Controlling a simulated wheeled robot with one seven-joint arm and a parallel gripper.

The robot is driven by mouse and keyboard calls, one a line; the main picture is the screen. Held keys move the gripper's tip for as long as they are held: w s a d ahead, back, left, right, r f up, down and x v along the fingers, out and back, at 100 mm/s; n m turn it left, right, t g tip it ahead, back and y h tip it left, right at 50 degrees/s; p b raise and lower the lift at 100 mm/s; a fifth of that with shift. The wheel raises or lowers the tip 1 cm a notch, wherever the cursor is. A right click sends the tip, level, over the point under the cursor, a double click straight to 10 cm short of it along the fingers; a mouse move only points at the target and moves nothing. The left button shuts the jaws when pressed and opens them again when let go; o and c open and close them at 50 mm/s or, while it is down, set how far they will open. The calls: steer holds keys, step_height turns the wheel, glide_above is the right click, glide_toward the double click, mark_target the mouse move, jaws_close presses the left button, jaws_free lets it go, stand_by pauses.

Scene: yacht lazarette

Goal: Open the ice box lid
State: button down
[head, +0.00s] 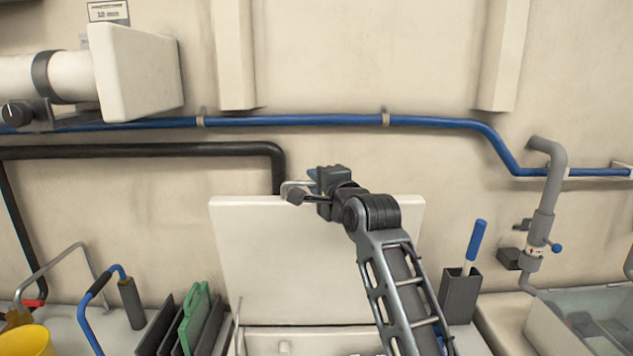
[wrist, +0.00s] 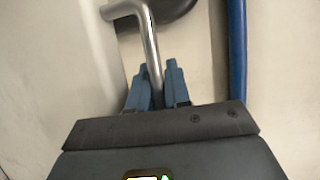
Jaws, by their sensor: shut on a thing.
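The ice box lid (head: 265,255) is a white panel standing raised, close to upright, in front of the back wall in the head view. A metal bar handle (head: 290,186) sits at its top edge. My gripper (head: 303,190) is at that edge, with my arm reaching up from below and covering the lid's right part. In the wrist view, the blue fingers of my gripper (wrist: 159,88) are closed on the handle (wrist: 150,48). The ice box (head: 310,342) shows only partly below the lid; its inside is mostly hidden.
A blue pipe (head: 300,120) and a black pipe (head: 150,151) run along the wall behind the lid. Green and dark boards (head: 195,318) stand at left. A dark holder with a blue-handled tool (head: 460,295) and a glass-like tank (head: 595,315) are at right.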

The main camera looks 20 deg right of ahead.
steer(key=s+a+f+t+b, duration=0.1)
steer(key=s+a+b, duration=0.1)
steer(key=s, duration=0.4)
steer(key=s+a+f+n+t+b, duration=0.1)
steer(key=s+t+b, duration=0.1)
steer(key=s, duration=0.3)
steer(key=shift+s+a+f+b, duration=0.3)
steer(key=shift+s+a+f, duration=0.1)
steer(key=c, duration=1.4)
jaws_free()
steer(key=shift+c, duration=0.2)
steer(key=b+v, duration=0.1)
steer(key=v, duration=0.6)
steer(key=shift+s, duration=0.4)
steer(key=shift+d, duration=0.1)
